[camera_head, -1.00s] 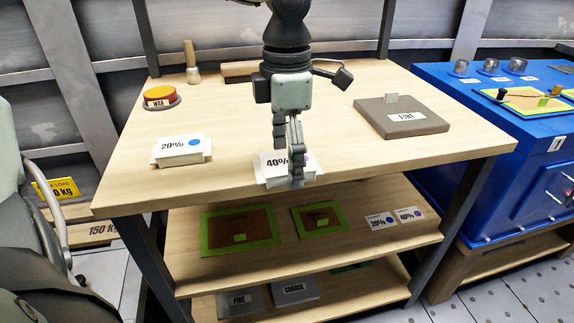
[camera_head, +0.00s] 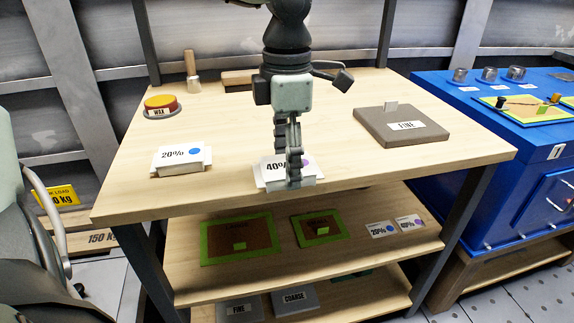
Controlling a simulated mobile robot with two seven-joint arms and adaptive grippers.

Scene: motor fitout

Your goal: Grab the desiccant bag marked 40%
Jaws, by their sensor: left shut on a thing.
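The white desiccant bag marked 40% (camera_head: 272,175) is near the front edge of the wooden bench top. Its label is partly covered by my left gripper (camera_head: 294,178), which comes down from above and is shut on the bag. I cannot tell whether the bag touches the bench or is just above it. A similar white bag marked 20% with a blue dot (camera_head: 180,160) lies to the left on the bench top. My right gripper is not in view.
A grey block marked FINE (camera_head: 402,126) lies at the right of the bench (camera_head: 235,120). A wax tin (camera_head: 161,105) and a wooden-handled tool (camera_head: 191,68) stand at the back left. Shelves below hold green-edged mats (camera_head: 237,240) and cards. A blue cabinet (camera_head: 500,150) stands right.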

